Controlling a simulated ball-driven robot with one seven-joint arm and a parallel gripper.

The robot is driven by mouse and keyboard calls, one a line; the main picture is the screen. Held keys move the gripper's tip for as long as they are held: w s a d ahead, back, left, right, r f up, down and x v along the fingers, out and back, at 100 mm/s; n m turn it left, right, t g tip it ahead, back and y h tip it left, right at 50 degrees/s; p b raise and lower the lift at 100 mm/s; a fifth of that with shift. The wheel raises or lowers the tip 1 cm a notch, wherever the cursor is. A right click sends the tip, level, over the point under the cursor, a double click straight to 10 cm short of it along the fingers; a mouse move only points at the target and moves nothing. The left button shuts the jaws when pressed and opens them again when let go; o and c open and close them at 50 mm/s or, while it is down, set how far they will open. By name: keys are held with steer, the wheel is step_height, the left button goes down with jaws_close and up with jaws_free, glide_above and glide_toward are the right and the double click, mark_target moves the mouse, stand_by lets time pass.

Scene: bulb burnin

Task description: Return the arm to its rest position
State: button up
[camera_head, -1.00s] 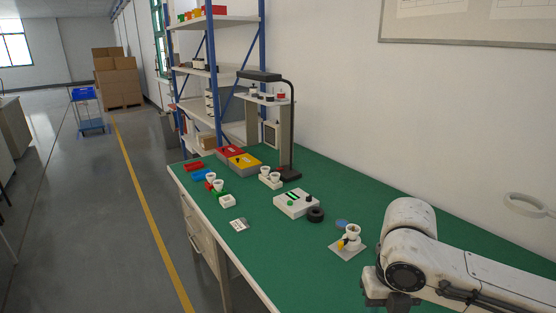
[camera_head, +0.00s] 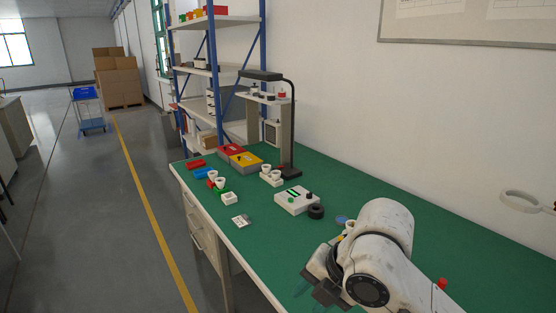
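My white arm (camera_head: 385,240) reaches in from the lower right over the green bench. My gripper (camera_head: 314,292) is at its end, low in the picture near the bench's front edge. Its dark fingers point down, and I cannot tell how far apart they are. I see no object held in it. The arm hides most of the small white fixture (camera_head: 349,226) on its plate behind it.
On the green bench (camera_head: 265,235) stand a white box with green marks (camera_head: 296,200), a black ring (camera_head: 316,212), white cups (camera_head: 271,174), a card (camera_head: 241,221) and a black lamp stand (camera_head: 288,140). A magnifier ring (camera_head: 520,201) is at right. Bare bench lies left of my gripper.

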steer(key=s+d+f+m+t, duration=0.1)
steer(key=s+d+f+m, duration=0.3)
steer(key=s+f+m, duration=0.5)
steer(key=s+d+f+m+t, duration=0.1)
steer(key=s+d+f+m, duration=0.4)
steer(key=m, duration=0.8)
steer(key=s+d+f+m+g+h, duration=0.1)
steer(key=s+d+f+m+h, duration=0.1)
steer(key=s+d+f+m, duration=0.2)
steer(key=s+d+f+m+g+h, duration=0.2)
steer(key=s+d+f+m, duration=0.2)
steer(key=s+d, duration=0.4)
steer(key=s+f, duration=0.1)
steer(key=s, duration=0.4)
steer(key=shift+s+f+m+g+h, duration=0.15)
steer(key=shift+f+m+g+h, duration=0.05)
steer(key=shift+m+g+h, duration=0.1)
steer(key=shift+d, duration=0.15)
